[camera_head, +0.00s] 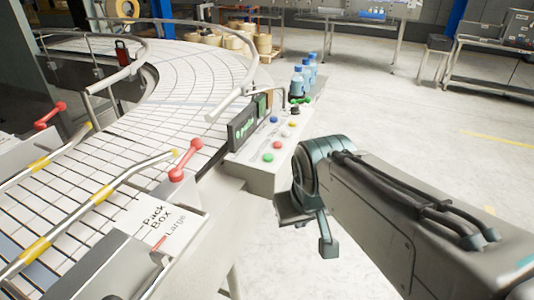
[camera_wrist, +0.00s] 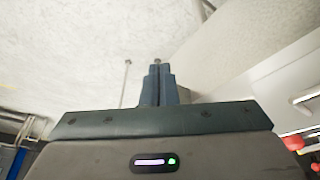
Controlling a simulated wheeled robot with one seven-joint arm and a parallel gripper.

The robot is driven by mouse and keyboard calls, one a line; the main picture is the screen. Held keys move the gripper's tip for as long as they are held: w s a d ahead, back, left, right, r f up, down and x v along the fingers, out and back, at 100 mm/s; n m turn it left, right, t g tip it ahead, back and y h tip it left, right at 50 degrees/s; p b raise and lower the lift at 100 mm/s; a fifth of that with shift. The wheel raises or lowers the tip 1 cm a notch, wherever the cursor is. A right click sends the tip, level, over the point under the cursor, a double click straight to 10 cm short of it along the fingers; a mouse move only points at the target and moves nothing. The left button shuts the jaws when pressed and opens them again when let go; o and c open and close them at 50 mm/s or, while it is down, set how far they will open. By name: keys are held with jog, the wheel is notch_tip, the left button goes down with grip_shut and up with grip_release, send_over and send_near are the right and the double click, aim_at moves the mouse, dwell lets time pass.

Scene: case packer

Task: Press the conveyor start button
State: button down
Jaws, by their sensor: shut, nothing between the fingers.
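A grey control panel (camera_head: 252,177) stands beside the conveyor in the head view. I cannot read which is the start button. My gripper (camera_wrist: 157,68) is shut and empty in the wrist view. In the head view my wrist is to the right of the panel and apart from the buttons; the fingertips are not clear there.
The curved conveyor (camera_head: 150,115) fills the left, with metal rails and a red handle (camera_head: 186,160) beside the panel. A small dark display (camera_head: 243,130) stands on the panel's left edge. Blue bottles (camera_head: 297,82) stand behind it. The floor (camera_head: 420,130) to the right is open.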

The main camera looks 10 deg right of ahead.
jog(key=w+r+n+t+h, duration=0.15)
jog(key=w+r, duration=0.45)
jog(key=w, duration=0.6)
notch_tip(320, 180, up, 3)
jog(key=n+t+h, duration=0.1)
jog(key=n, duration=0.1)
send_over(268, 157)
jog(key=shift+r+p, duration=0.2)
jog(key=shift+p, duration=0.15)
jog(key=shift+s+f, duration=0.1)
jog(key=shift+f, duration=0.05)
notch_tip(268, 157, down, 8)
jog(key=b, duration=0.7)
jog(key=shift+f, duration=0.25)
jog(key=shift+f, duration=0.15)
jog(key=shift+f+b, duration=0.25)
jog(key=shift+b, duration=0.15)
jog(key=shift+f+b, duration=0.6)
dwell(0.5)
jog(key=shift+r, duration=0.15)
jog(key=shift+r+p, duration=0.65)
jog(key=shift+r, duration=0.2)
